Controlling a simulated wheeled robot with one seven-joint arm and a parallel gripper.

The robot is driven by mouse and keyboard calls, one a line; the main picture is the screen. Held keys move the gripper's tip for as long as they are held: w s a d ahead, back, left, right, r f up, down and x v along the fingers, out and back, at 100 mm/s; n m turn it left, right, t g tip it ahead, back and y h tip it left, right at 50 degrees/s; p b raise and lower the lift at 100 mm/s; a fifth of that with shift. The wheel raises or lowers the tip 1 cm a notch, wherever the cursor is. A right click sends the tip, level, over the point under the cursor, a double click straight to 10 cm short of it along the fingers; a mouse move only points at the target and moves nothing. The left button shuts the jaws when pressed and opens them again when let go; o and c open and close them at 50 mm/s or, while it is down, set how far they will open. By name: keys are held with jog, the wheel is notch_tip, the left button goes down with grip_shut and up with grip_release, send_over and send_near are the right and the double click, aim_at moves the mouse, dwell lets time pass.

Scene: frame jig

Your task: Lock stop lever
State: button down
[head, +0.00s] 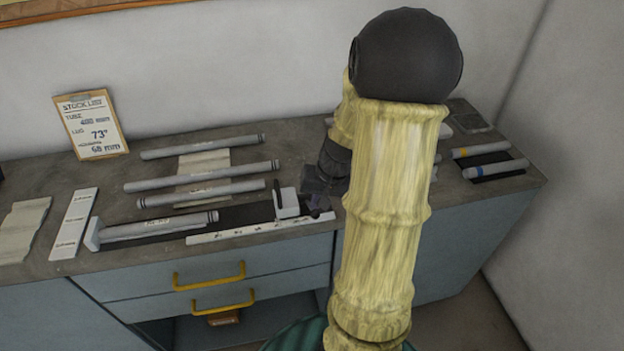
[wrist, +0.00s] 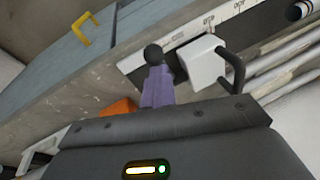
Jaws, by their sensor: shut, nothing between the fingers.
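The stop is a white block (wrist: 203,62) with a black loop handle (wrist: 233,68), beside the rail in the wrist view. In the head view the white stop (head: 289,203) stands at the right end of the dark rail. My gripper (head: 316,190) is shut and empty, just right of the stop.
A white scale strip (head: 250,226) runs along the bench front. A grey tube (head: 160,226) lies on the rail, and several more tubes (head: 200,185) lie behind. A stock list clipboard (head: 91,124) leans on the wall. Yellow drawer handles (head: 209,275) jut out below.

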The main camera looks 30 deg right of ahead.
jog(key=s+p+v, duration=0.1)
jog(key=p+v, duration=0.1)
jog(key=v, duration=1.1)
jog(key=shift+s+f, duration=0.2)
jog(key=shift+s, duration=0.1)
jog(key=a+f+n, duration=0.3)
jog(key=a, duration=0.6)
jog(key=s+a+f+n+h, duration=0.1)
jog(key=a+f+n, duration=0.1)
jog(key=a, duration=0.8)
jog(key=shift+f+n+h, duration=0.3)
jog(key=shift+f+n, duration=0.1)
jog(key=shift+n, duration=0.3)
jog(key=shift+s, duration=0.1)
